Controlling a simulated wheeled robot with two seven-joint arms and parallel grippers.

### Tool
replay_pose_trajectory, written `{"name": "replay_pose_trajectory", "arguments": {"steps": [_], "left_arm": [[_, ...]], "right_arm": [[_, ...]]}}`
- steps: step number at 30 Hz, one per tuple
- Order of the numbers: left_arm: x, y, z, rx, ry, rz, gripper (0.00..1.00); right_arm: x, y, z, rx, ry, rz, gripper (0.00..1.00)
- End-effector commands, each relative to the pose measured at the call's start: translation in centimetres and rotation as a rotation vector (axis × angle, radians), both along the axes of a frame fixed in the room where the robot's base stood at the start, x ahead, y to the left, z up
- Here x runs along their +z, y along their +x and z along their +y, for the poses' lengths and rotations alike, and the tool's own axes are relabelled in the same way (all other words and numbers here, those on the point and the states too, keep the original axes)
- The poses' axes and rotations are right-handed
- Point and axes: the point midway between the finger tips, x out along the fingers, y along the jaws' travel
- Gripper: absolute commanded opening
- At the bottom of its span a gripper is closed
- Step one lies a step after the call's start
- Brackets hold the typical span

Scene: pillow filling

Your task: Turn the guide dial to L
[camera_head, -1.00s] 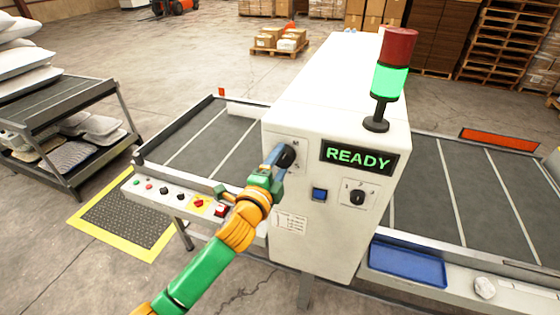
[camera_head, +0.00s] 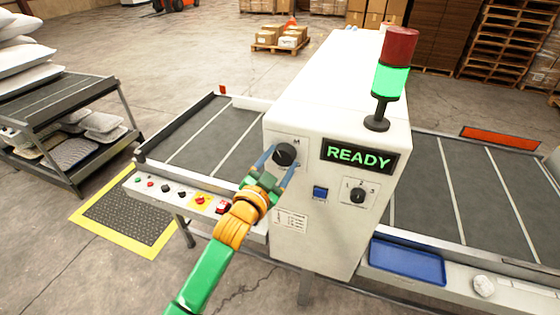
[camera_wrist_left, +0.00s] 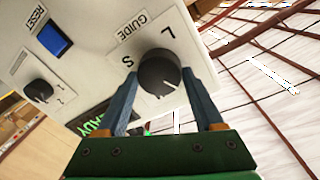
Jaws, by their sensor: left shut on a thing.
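The guide dial (camera_head: 285,154) is a round black knob on the white front panel of the machine (camera_head: 310,235), left of the READY display. It also shows in the left wrist view (camera_wrist_left: 160,72), with the letters S and L and the word GUIDE around it. My left gripper (camera_head: 277,160) has its two blue fingers on opposite sides of the knob, and in the left wrist view the gripper (camera_wrist_left: 165,90) is shut on it. I cannot make out clearly where the dial's mark points. My right gripper is not in view.
The READY display (camera_head: 359,156), a blue button (camera_head: 320,193) and a numbered selector (camera_head: 358,196) sit right of the dial. A stack light (camera_head: 391,75) shows green. A conveyor control strip (camera_head: 180,195) with buttons lies left of my arm. A blue tray (camera_head: 407,262) stands right.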

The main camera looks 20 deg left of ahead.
Motion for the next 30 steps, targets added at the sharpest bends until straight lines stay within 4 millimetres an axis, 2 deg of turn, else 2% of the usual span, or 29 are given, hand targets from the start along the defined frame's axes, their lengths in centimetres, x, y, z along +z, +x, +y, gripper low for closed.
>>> {"name": "replay_pose_trajectory", "arguments": {"steps": [30], "left_arm": [[-0.19, -0.01, 0.08, 0.000, -0.964, 0.032, 0.13]], "right_arm": [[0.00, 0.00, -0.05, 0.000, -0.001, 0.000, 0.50]]}}
